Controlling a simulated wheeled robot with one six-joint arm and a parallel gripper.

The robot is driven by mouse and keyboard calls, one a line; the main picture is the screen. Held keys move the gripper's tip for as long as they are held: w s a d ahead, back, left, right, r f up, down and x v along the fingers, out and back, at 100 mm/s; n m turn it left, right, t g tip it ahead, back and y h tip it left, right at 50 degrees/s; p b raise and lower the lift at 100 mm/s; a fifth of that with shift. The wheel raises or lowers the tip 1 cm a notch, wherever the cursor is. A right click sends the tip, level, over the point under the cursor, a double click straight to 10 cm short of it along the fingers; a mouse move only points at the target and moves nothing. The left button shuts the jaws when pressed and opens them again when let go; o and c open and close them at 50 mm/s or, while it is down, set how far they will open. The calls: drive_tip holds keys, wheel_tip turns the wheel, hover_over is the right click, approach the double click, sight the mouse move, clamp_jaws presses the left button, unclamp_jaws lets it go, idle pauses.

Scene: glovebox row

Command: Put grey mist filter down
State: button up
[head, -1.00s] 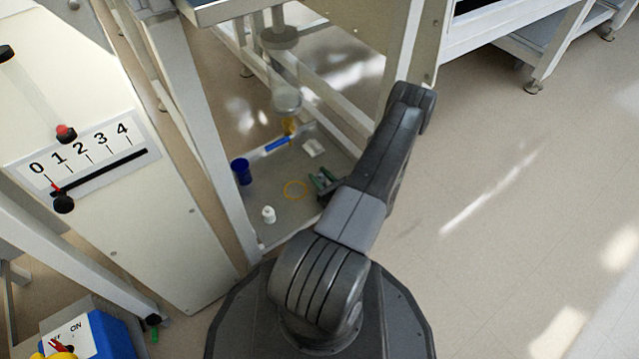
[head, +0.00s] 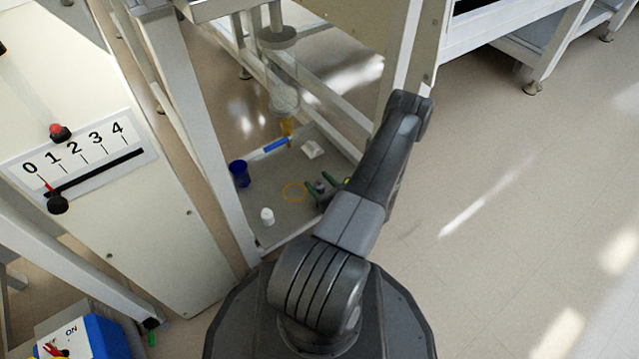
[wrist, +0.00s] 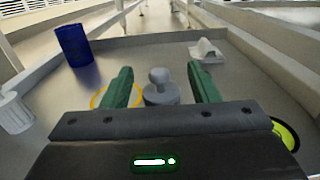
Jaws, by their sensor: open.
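The grey mist filter (wrist: 161,88), a squat grey disc with a round knob on top, stands upright on the tray floor in the wrist view. My gripper (wrist: 161,82) is open, with one green finger on each side of the filter. A gap shows between the filter and each finger. The filter's near lower part is hidden by the gripper body. In the head view my gripper (head: 318,188) is low over the right side of the tray, and the filter is small between its fingers.
A yellow-green round thing (wrist: 286,134) is close at my gripper's right.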

drive_tip(key=p+v, duration=0.3)
drive_tip(key=v, duration=0.9)
drive_tip(key=shift+p, duration=0.3)
